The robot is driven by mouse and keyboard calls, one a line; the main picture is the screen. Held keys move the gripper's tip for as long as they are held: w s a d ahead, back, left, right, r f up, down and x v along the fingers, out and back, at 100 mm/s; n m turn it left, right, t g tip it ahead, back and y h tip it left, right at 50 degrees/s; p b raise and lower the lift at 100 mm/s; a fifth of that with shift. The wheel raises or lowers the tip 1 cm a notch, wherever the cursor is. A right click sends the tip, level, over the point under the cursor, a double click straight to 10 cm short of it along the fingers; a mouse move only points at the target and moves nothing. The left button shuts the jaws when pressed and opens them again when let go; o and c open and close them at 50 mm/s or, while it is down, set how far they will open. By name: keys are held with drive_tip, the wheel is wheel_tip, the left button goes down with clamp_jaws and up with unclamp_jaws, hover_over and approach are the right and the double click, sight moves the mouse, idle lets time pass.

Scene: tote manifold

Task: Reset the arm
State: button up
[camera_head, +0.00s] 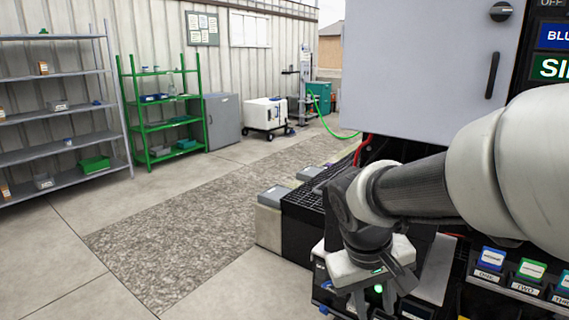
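My gripper (374,300) hangs from my arm at the lower right of the head view, pointing down. A small green light shows beside its fingers. The fingertips run to the bottom edge of the picture, so I cannot tell whether they are open or shut. I see no object clearly held. My arm reaches in from the right edge, in front of the grey cabinet door (425,70) and the black grated stand.
A black grated box (305,205) stands left of my gripper. Labelled bins (531,270) are at lower right. Grey shelves (55,75), a green rack (165,100) and a white wheeled unit (266,113) stand along the wall. The floor at left (170,240) is clear.

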drive_tip(key=s+a+r+m+t+y, duration=0.2)
drive_tip(key=s+r+t+y, duration=0.15)
drive_tip(key=s+r, duration=0.45)
wheel_tip(320, 180, up, 16)
drive_tip(key=p, duration=1.6)
drive_tip(key=shift+s+f+h+p, duration=0.25)
drive_tip(key=shift+s+h+p, duration=0.1)
drive_tip(key=shift+s+h, duration=0.1)
